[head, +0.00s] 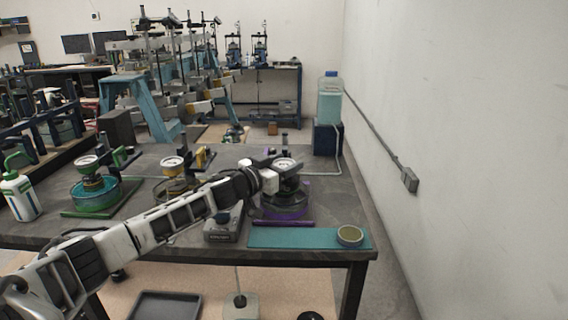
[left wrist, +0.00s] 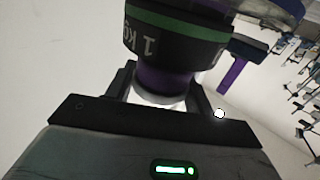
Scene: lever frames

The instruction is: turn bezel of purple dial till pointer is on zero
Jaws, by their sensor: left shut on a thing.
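The purple dial stand (head: 286,213) is at the right end of the workbench, with a pale round dial face (head: 287,163) on top. My left gripper (head: 279,176) reaches it from the left and is shut at the dial, just under its face. In the left wrist view the fingers (left wrist: 160,98) close on a white round part below a purple section (left wrist: 165,80). A dark weight with a green band (left wrist: 175,38), marked "1" and "kg", is just beyond. The pointer and zero mark are too small to read. My right gripper is not in view.
A green dial stand (head: 95,196) and a yellow one (head: 172,186) stand to the left. A grey box (head: 222,228) sits under my arm. A teal mat (head: 290,238) with a round tin (head: 349,236) lies at the front right. A wall (head: 450,120) bounds the right.

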